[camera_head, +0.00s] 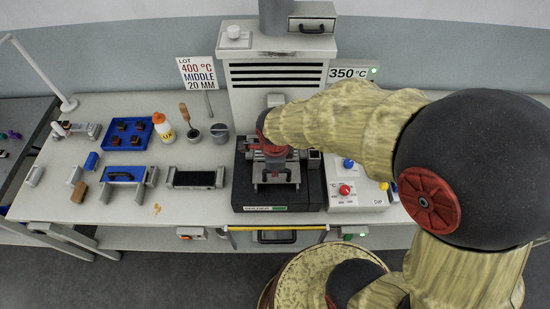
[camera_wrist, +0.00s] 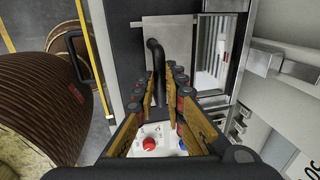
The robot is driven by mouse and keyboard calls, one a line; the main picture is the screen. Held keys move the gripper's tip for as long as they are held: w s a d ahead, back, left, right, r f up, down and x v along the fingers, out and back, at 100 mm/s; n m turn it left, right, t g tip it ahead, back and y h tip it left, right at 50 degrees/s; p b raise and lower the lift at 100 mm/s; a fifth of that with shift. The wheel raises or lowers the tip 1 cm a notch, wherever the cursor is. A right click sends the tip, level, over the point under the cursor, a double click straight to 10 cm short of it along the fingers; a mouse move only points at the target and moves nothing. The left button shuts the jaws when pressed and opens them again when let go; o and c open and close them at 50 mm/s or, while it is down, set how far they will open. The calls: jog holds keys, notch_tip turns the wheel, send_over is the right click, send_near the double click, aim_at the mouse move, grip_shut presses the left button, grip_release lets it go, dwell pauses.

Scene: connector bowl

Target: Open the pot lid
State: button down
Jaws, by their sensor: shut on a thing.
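The pot (camera_head: 243,185) is a dark block on the bench in the head view, with a metal lid plate (camera_head: 262,187) showing at its front. In the wrist view the grey metal lid (camera_wrist: 180,35) carries a black curved handle (camera_wrist: 155,60). My gripper (camera_head: 275,165) is above the pot and hides much of its top. In the wrist view my gripper (camera_wrist: 163,85) has its fingers on both sides of the handle and is shut on it.
A control box (camera_head: 358,200) with a red knob (camera_head: 345,189) stands close on the pot's right. A tall vented unit (camera_head: 277,92) rises behind. On the left are a black-topped tray (camera_head: 195,179), a metal cup (camera_head: 219,134) and a yellow-white bottle (camera_head: 164,134).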

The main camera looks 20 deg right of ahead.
dwell(0.3)
jog(key=c, duration=1.8)
grip_release()
jog(key=shift+c, duration=0.2)
notch_tip(320, 180, up, 12)
jog(key=s, duration=0.2)
jog(key=shift+s+a, duration=0.2)
jog(key=shift+a, duration=0.2)
jog(key=shift+f, duration=0.1)
